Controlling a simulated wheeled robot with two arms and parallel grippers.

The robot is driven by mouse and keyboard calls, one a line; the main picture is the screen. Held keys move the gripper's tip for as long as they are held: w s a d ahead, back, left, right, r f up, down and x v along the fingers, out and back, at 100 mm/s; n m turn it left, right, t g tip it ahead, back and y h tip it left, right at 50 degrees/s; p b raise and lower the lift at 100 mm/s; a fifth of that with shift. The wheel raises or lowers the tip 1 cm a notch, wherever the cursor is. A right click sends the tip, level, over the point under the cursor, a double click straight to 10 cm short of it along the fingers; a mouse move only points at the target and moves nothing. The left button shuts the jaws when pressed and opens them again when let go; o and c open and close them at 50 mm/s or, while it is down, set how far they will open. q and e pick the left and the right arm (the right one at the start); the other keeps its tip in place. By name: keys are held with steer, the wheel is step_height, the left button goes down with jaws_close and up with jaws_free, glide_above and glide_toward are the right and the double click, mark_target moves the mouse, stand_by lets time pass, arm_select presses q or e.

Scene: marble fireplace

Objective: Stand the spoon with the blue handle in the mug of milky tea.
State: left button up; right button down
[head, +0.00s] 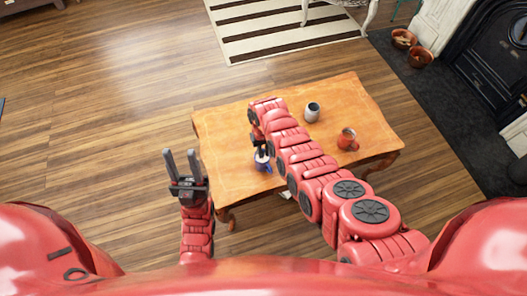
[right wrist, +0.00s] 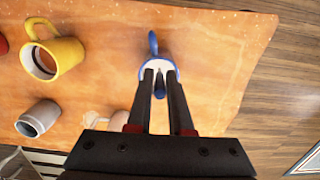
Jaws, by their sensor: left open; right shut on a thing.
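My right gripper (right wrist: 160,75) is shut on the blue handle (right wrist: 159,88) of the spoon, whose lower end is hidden. It is directly above a blue mug with a pale inside (right wrist: 171,66), which also shows in the head view (head: 263,163). I cannot tell how deep the spoon reaches or what the blue mug holds. A yellow mug (right wrist: 67,50) with brown liquid shows in the right wrist view; my arm hides it in the head view. My left gripper (head: 182,163) is open and empty, left of the table.
The wooden table (head: 225,122) also holds a grey cup (head: 312,112) and a red mug (head: 347,139). A pale, small item (right wrist: 105,118) lies beside the gripper in the wrist view. The table's left part is clear. A fireplace (head: 485,55) stands at the far right.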

steer(key=shift+c, duration=1.3)
jaws_free()
steer(key=shift+r, duration=0.1)
steer(key=shift+r+p, duration=3.75)
steer(key=shift+r, duration=0.7)
steer(key=shift+w+f, duration=0.1)
